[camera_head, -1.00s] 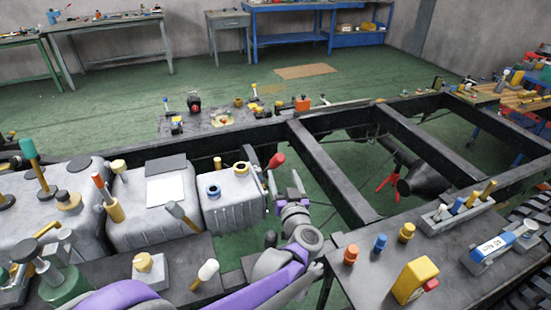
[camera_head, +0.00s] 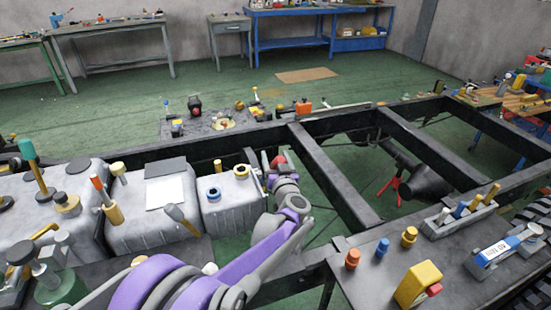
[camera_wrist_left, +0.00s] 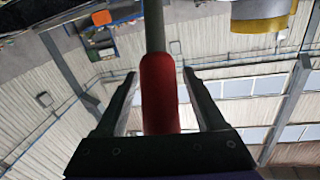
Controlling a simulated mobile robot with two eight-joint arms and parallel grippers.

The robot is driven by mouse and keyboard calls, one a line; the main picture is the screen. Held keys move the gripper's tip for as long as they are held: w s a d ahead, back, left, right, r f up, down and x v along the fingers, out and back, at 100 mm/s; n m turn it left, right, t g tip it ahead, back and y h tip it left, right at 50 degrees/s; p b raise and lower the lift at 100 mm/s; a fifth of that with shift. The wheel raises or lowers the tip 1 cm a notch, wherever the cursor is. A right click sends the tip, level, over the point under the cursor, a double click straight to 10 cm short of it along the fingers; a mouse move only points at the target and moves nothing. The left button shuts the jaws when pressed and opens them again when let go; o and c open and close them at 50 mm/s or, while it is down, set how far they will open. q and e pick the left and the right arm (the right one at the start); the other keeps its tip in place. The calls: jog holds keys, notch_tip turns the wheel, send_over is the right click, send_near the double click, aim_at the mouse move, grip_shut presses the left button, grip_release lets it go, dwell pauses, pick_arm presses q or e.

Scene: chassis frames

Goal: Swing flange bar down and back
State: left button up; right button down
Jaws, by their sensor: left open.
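The flange bar has a red grip (camera_head: 277,160) at the right end of the grey tank, by the black frame rail. In the left wrist view, its red grip (camera_wrist_left: 160,92) lies between my two fingers, with the grey rod running up from it. My left gripper (camera_head: 277,168) is at the bar, and my own wrist hides much of the bar. In the wrist view, the left gripper (camera_wrist_left: 160,90) is open, with a gap on each side of the red grip. My right gripper is not in view.
The grey tank (camera_head: 228,212) with blue and yellow caps stands left of the gripper. A black crossbeam (camera_head: 335,180) runs just to its right. A dark plate with several coloured plugs and a yellow block (camera_head: 415,282) is at the lower right. Benches stand far back.

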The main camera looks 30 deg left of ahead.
pick_arm(q)
grip_shut()
dwell(1.4)
